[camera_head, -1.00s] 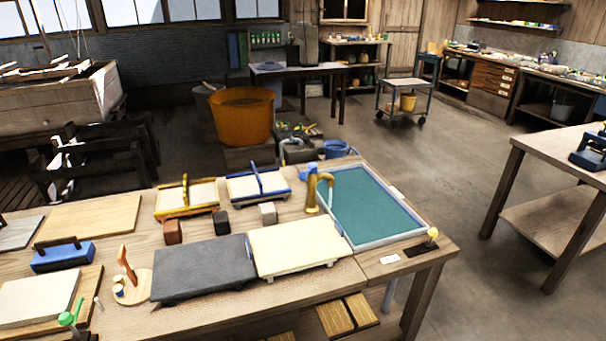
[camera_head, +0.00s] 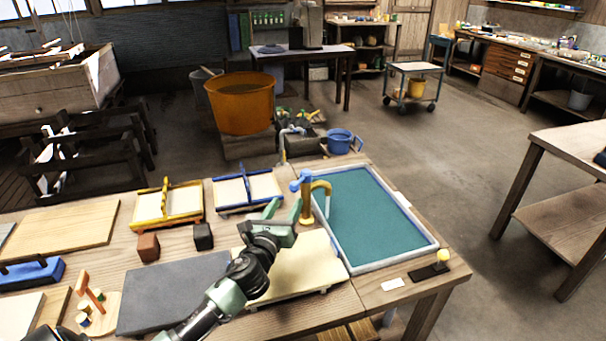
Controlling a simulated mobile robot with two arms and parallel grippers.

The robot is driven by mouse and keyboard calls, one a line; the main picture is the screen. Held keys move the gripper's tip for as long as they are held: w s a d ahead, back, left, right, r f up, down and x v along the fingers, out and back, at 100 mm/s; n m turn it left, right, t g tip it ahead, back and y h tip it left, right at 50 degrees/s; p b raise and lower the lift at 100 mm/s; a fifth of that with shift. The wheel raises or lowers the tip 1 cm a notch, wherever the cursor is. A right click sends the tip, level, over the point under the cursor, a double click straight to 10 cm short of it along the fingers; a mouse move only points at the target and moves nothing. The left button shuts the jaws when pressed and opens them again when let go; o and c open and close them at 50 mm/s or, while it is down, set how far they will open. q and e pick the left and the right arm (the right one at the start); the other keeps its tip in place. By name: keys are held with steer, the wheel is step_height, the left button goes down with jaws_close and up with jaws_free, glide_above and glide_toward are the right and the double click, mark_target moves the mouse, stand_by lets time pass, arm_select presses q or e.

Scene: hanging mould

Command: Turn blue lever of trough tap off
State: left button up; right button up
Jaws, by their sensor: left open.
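The brass trough tap (camera_head: 307,205) stands upright at the left edge of the trough (camera_head: 433,247), which holds teal water. Its spout curves right over the trough, and a thin pale stream seems to hang below it. The blue lever (camera_head: 299,182) sits at the top left of the tap, standing out to the left. My left gripper (camera_head: 283,212) comes in from the bottom left, over the cream board. It is open and empty, with its fingers just left of and below the lever, apparently apart from it. My right gripper is out of view.
A cream board (camera_head: 315,265) and a dark grey slab (camera_head: 175,290) lie in front of the tap. Yellow (camera_head: 168,205) and blue (camera_head: 247,190) framed moulds stand behind. A yellow-knobbed black piece (camera_head: 430,270) is at the right corner.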

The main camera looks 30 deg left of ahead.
mark_target(292, 189)
arm_select(q)
steer(key=shift+w+a+r, duration=0.15)
steer(key=shift+w+r, duration=0.05)
steer(key=shift+w, duration=0.2)
steer(key=shift+w+a+r, duration=0.1)
steer(key=shift+w+r, duration=0.1)
steer(key=shift+w, duration=0.2)
steer(key=shift+w+a+r, duration=0.1)
steer(key=shift+w+r, duration=0.35)
steer(key=shift+w, duration=0.05)
steer(key=x, duration=0.3)
steer(key=shift+f, duration=0.2)
steer(key=shift+x, duration=0.9)
steer(key=shift+f, duration=0.1)
steer(key=shift+c, duration=0.3)
steer(key=c, duration=1)
jaws_close()
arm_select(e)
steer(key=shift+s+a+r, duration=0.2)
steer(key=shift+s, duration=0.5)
